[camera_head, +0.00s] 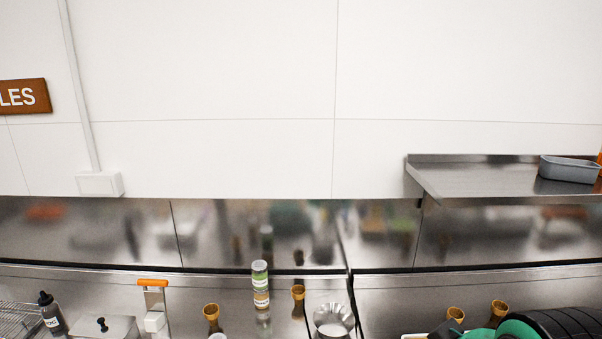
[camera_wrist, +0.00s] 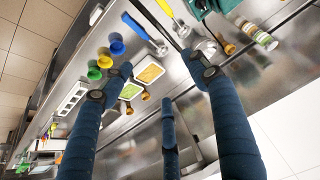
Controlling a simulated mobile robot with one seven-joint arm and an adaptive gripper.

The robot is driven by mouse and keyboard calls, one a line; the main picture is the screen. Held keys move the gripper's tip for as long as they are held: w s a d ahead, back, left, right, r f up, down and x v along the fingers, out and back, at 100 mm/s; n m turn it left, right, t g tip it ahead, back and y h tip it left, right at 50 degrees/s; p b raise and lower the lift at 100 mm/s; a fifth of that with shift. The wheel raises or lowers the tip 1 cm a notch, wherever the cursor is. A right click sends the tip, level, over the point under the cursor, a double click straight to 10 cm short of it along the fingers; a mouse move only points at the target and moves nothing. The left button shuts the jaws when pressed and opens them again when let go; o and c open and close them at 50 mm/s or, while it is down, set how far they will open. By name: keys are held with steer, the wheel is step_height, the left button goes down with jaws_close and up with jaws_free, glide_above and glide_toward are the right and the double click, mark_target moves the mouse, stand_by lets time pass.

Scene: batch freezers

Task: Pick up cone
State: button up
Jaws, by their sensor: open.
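Several brown-gold cones stand on the steel counter. In the head view one is left of centre (camera_head: 212,314), one is beside the labelled jar (camera_head: 298,292), and two stand at the right, one of them here (camera_head: 499,308).
A jar with a green and orange label (camera_head: 260,287) and a metal bowl (camera_head: 334,319) stand on the counter. A dark bottle (camera_head: 51,314) is at the left. A steel shelf (camera_head: 480,180) juts from the wall, holding a grey pan (camera_head: 568,169).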

steer(key=shift+w, duration=0.1)
steer(key=w+f+n+t+h+p, duration=0.1)
steer(key=w+n+t+p, duration=0.35)
steer(key=w, duration=2.85)
steer(key=w+a+f+g+y+p, duration=0.1)
steer(key=w+a+f+y+p, duration=0.25)
steer(key=w+a+f, duration=0.55)
steer(key=w+a+f+y+p, duration=0.1)
steer(key=a+f, duration=0.1)
steer(key=f, duration=0.2)
steer(key=w+a+f+n+g, duration=0.1)
steer(key=w+a+f, duration=0.1)
steer(key=a+f, duration=0.1)
steer(key=w+a+f+n+y+p, duration=0.1)
steer(key=w+a+f, duration=0.1)
steer(key=f, duration=0.4)
steer(key=shift+a+y+p, duration=0.3)
steer(key=shift+y, duration=0.05)
steer(key=shift+f, duration=0.2)
